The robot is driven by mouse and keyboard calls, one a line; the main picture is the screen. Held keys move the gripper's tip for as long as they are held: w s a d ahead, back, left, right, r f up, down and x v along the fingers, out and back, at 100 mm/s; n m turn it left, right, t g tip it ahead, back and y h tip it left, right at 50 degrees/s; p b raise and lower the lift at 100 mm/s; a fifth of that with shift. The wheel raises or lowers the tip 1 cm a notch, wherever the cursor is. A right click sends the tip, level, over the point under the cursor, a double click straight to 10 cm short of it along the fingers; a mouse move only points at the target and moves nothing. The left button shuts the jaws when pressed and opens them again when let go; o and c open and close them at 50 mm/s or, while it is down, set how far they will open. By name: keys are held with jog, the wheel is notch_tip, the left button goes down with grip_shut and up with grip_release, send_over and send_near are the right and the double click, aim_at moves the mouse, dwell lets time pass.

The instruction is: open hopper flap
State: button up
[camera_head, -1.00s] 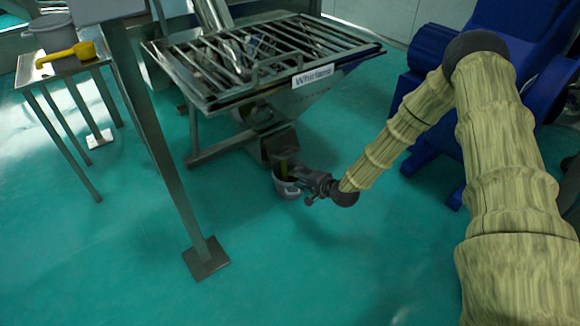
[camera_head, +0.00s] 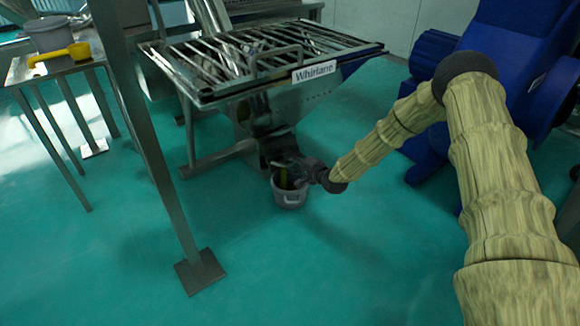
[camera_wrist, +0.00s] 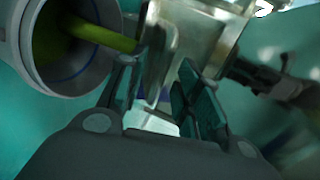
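The metal hopper (camera_head: 312,98) carries a barred grate and a "Whirlane" sign. Its low outlet with the flap is dark and partly hidden by my gripper (camera_head: 292,172) in the head view. In the wrist view my gripper (camera_wrist: 158,95) has its two fingers apart. A metal plate, seemingly the flap (camera_wrist: 160,55), shows between and beyond the fingertips; I cannot tell whether they touch it. A grey bucket (camera_head: 290,200) stands on the floor under the outlet. In the wrist view a yellow-green strip (camera_wrist: 105,38) crosses the bucket's mouth; I cannot tell what it is.
A metal post (camera_head: 150,150) stands left of the hopper. A small table (camera_head: 20,72) at the far left holds a yellow scoop (camera_head: 60,54) and a grey pot (camera_head: 50,34). A blue machine (camera_head: 515,60) stands at the right. The front floor is clear.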

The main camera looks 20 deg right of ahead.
aim_at(286, 153)
jog(key=shift+b+x, duration=0.45)
jog(key=shift+x, duration=0.85)
grip_shut()
